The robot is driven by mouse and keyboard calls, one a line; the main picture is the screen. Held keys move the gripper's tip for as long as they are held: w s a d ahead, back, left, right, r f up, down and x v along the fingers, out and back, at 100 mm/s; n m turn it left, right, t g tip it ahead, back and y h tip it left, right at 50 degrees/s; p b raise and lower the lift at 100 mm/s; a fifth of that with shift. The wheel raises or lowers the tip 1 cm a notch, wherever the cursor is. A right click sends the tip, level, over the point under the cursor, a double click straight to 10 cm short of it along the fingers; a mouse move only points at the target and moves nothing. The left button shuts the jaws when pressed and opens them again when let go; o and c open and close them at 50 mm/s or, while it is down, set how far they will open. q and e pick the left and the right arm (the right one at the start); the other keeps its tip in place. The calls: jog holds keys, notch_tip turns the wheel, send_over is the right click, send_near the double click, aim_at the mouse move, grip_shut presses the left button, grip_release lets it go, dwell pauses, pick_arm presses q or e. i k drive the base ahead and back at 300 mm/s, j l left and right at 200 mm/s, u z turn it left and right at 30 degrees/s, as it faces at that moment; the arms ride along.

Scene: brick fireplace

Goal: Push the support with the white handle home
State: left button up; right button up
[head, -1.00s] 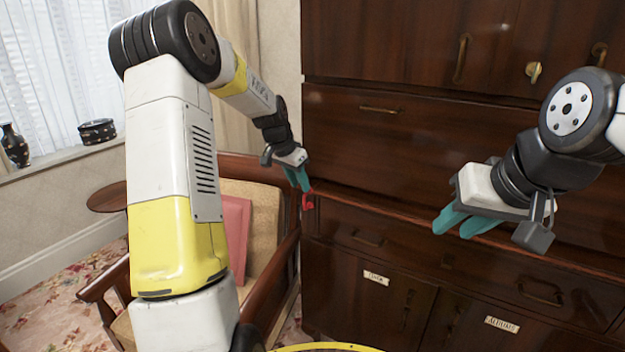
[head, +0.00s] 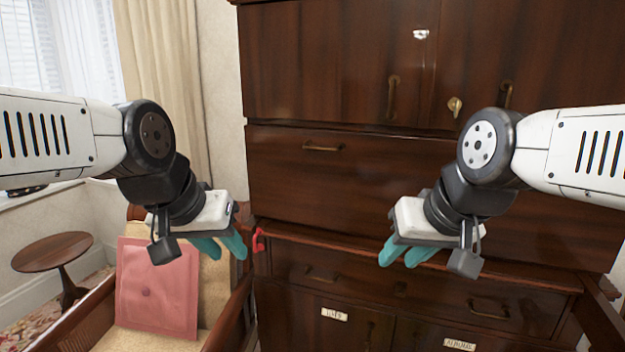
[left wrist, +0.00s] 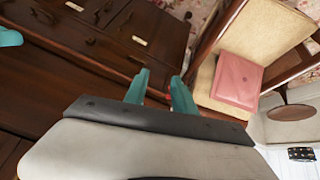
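The support with the white handle is not seen in either view. A support with a red handle (head: 258,240) shows at the left end of the dark wooden cabinet (head: 345,185), just below the drop-front panel. My left gripper (head: 222,247) is open and empty, left of the red handle and nearer to me. In the left wrist view its two teal fingers (left wrist: 160,92) stand apart, with a bit of red showing beside the right one. My right gripper (head: 400,253) is open and empty in front of the cabinet's middle.
A wooden armchair with a pink cushion (head: 157,287) stands to the left of the cabinet, with a small round table (head: 52,251) beyond. A wooden piece (head: 598,318) shows at the lower right edge. Labelled doors (head: 334,314) are below.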

aim_at(604, 328)
jog(key=z, duration=2.45)
jog(key=j+z, duration=0.1)
jog(key=j, duration=0.75)
